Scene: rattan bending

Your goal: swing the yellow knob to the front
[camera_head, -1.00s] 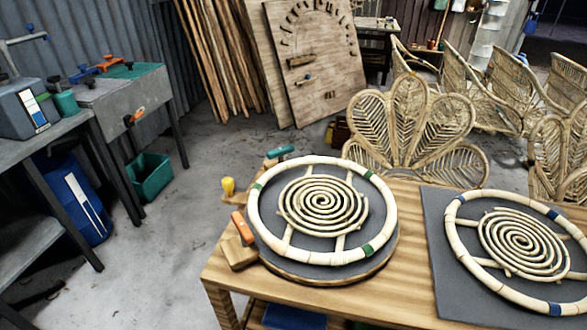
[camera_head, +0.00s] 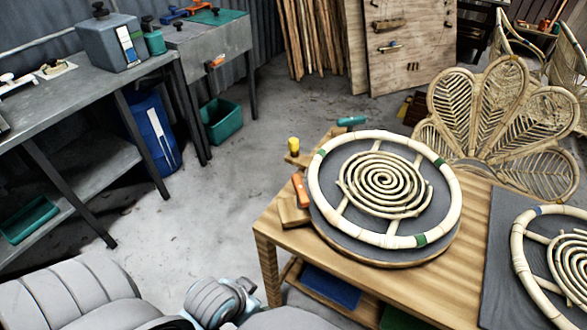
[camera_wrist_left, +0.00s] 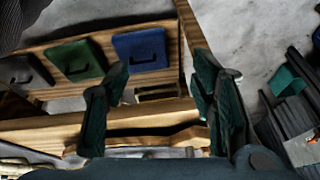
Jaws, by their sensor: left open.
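The yellow knob (camera_head: 293,144) stands on a small wooden piece at the far left corner of the wooden table (camera_head: 281,239), just left of the round rattan frame (camera_head: 452,205). An orange handle (camera_head: 300,190) is nearer, and a teal handle (camera_head: 351,121) is at the back of the frame. My left gripper (camera_wrist_left: 162,108) shows in the left wrist view, open, with nothing between its fingers and a wooden edge of the table beyond them. The knob is not identifiable in that view. My left arm crosses the bottom left of the head view. My right gripper is out of view.
A second rattan frame (camera_head: 520,270) lies on a dark mat at the right. A grey workbench (camera_head: 60,105) stands at the left, with a blue barrel (camera_head: 150,130) beneath. The concrete floor between bench and table is clear. A petal-backed rattan chair (camera_head: 500,110) stands behind the table.

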